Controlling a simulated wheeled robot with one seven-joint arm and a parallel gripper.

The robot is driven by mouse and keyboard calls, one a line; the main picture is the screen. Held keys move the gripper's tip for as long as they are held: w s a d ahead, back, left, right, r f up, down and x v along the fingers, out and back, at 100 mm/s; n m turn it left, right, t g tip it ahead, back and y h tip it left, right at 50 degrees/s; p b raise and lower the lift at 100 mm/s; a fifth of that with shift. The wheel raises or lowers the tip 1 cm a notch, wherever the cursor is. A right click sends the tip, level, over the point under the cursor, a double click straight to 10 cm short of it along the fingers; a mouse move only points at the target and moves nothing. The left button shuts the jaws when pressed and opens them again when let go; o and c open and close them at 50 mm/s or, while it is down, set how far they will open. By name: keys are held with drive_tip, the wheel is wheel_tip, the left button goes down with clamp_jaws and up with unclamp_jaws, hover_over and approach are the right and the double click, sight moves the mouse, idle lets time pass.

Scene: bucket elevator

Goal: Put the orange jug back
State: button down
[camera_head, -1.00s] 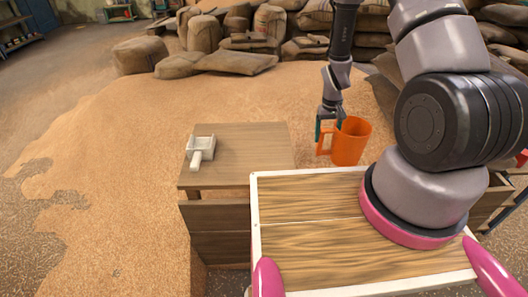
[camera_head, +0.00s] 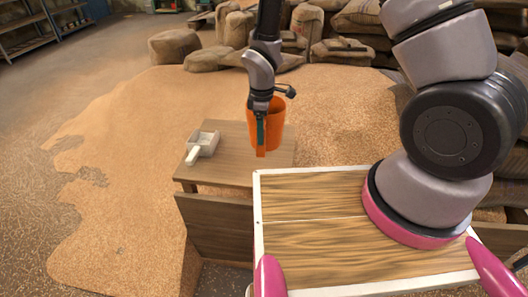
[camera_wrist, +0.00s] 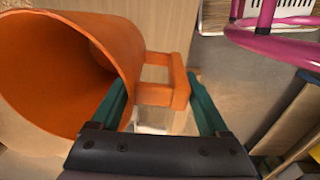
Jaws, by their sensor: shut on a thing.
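The orange jug (camera_head: 275,125) hangs upright from my gripper (camera_head: 261,132) over the right part of the wooden table (camera_head: 222,172). Its handle faces my body. In the wrist view the jug (camera_wrist: 125,35) fills the upper left with its open mouth showing. The green fingers of my gripper (camera_wrist: 162,84) are on either side of the handle, shut on it. Whether the jug's base touches the tabletop I cannot tell.
A white scoop (camera_head: 203,143) lies on the left of the tabletop. A broad spread of grain (camera_head: 115,130) covers the floor around the table. Filled sacks (camera_head: 175,45) are piled at the back, and shelves (camera_head: 25,38) stand at the far left.

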sight(262, 147)
wheel_tip(262, 147, down, 7)
drive_tip(key=shift+f, duration=0.15)
idle(0.4)
unclamp_jaws()
drive_tip(key=shift+f, duration=0.1)
